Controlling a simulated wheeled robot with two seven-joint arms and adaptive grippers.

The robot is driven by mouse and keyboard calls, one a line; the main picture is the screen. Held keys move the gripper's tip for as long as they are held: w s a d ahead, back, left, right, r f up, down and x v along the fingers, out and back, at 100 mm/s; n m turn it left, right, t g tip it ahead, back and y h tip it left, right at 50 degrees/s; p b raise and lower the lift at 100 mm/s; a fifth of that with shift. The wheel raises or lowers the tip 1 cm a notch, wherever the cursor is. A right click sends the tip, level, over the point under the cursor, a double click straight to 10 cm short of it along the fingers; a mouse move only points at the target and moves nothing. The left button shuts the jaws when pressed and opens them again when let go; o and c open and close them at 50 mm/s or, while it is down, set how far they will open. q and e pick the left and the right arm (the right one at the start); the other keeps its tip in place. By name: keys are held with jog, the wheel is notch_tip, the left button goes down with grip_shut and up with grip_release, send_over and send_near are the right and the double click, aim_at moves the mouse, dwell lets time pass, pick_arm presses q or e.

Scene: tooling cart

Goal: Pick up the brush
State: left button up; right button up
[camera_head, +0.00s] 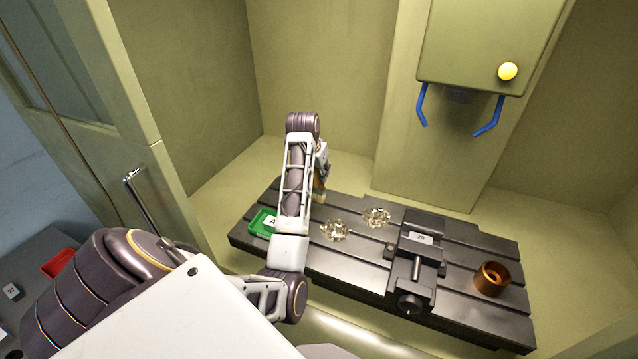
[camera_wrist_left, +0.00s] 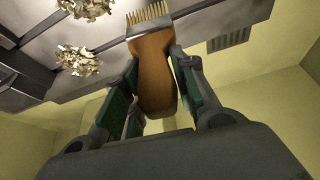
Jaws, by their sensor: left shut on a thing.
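The brush (camera_wrist_left: 155,85) has an orange-brown handle and a wide head with pale bristles at the top of the left wrist view. My left gripper (camera_wrist_left: 156,68) is shut on its handle, with green-padded fingers on both sides. In the head view the brush (camera_head: 318,186) shows only partly beside my left arm, near the back edge of the slotted machine table (camera_head: 345,202). Its bristles point down toward the table; I cannot tell whether they touch it. My right gripper is not in view.
Two piles of metal chips (camera_head: 335,230) (camera_head: 377,217) lie on the table. A green tray (camera_head: 262,222) is at its left, a dark vise (camera_head: 416,250) right of centre and a copper-coloured ring (camera_head: 491,279) at the right. A spindle head with blue hoses (camera_head: 490,45) hangs above.

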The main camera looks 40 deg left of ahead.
pick_arm(q)
jog(key=shift+r, duration=1.9)
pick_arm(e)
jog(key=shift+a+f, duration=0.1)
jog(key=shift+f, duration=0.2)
